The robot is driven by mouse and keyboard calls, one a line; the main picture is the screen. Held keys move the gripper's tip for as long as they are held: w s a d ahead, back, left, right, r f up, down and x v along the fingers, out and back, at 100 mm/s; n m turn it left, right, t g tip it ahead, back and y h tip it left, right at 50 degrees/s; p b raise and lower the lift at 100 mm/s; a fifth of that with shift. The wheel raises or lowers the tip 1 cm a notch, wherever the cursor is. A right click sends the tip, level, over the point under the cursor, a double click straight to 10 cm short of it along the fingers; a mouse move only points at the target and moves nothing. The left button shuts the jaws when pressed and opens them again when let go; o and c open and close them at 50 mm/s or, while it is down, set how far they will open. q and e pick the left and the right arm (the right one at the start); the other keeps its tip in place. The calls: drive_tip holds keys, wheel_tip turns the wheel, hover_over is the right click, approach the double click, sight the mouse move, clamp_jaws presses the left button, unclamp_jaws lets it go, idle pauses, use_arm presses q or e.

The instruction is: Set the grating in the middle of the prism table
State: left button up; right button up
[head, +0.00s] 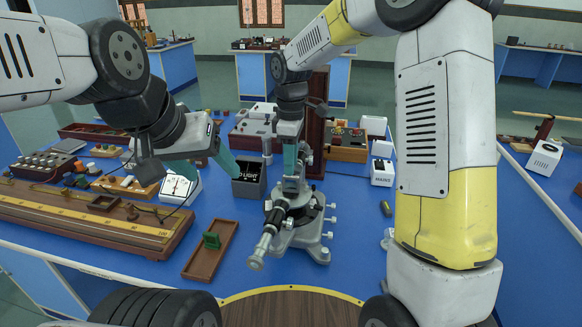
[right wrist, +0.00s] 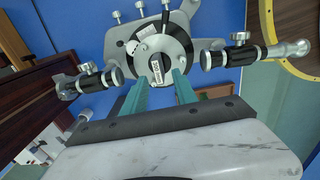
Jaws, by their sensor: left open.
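The spectrometer (head: 300,228) stands on the blue bench. Its round prism table (right wrist: 172,42) shows from above in the right wrist view. A small pale plate with tiny print (right wrist: 155,72), which may be the grating, shows on the table by the left fingertip; I cannot make out the print. My right gripper (right wrist: 166,78) points down at the table, its teal fingers apart around the middle. It also shows in the head view (head: 293,168), partly hidden by its wrist. My left gripper (head: 208,163) is open and empty, left of the spectrometer.
A wooden tray (head: 196,263) with a small green piece (head: 211,240) lies left of the spectrometer. A lamp housing (head: 249,180) stands behind it, and a meter (head: 180,188) and a long scale bench (head: 90,215) lie further left. The telescope (head: 266,240) projects toward me.

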sight(291, 178)
drive_tip(key=s+d+r+m+t+y, duration=0.1)
drive_tip(key=s+d+r+m, duration=0.25)
drive_tip(key=s+r, duration=0.2)
drive_tip(key=s+d+r+m+t, duration=0.25)
drive_tip(key=s+d+r, duration=0.2)
drive_tip(key=r, duration=0.25)
drive_tip(key=s+d+m+t, duration=0.1)
drive_tip(key=s+d+m, duration=0.2)
drive_tip(key=s, duration=0.3)
drive_tip(key=s+d+m+t+y, duration=0.1)
drive_tip(key=s+d+m, duration=0.2)
drive_tip(key=s+m, duration=0.3)
drive_tip(key=shift+f+t, duration=0.25)
drive_tip(key=shift+t, duration=0.1)
drive_tip(key=shift+s+d, duration=0.1)
drive_tip(key=shift+d, duration=0.05)
